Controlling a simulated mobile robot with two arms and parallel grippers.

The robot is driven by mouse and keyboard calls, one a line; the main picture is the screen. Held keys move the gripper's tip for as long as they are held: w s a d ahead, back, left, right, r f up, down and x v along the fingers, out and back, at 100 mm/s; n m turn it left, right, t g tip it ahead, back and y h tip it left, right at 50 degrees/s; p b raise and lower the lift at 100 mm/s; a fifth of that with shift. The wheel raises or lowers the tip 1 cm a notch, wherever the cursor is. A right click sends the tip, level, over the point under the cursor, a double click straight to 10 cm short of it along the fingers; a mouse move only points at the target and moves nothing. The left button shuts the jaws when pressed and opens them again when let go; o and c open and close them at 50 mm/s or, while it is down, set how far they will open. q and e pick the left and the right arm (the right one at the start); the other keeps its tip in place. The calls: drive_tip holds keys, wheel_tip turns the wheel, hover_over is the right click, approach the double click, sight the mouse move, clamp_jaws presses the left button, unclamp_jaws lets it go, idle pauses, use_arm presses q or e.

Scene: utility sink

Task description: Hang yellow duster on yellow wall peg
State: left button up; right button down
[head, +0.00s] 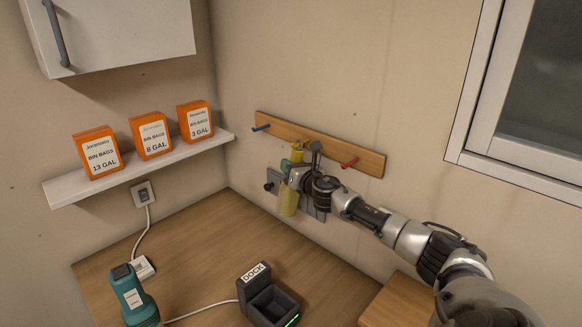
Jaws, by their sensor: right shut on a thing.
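The wooden peg rail (370,160) is fixed to the back wall, with a blue peg (261,128) at left and a red peg (349,163) at right. A yellow part (297,149) shows between them at the rail; I cannot tell whether it is the yellow peg or part of the duster. My right gripper (295,169) is at the rail's lower edge, shut on the yellow duster (288,204), whose pale yellow lower part hangs below the jaws. The gripper hides the duster's upper end, so contact with a peg cannot be told. My left gripper is out of view.
A grey wall plate (273,178) with a dark knob sits behind the duster. A shelf (70,195) with orange bin-bag boxes (150,136) is at left. A dock (265,305) and teal device (133,297) stand on the wooden counter (220,240), whose middle is clear.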

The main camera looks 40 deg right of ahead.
idle(0.3)
drive_tip(key=c, duration=0.8)
unclamp_jaws()
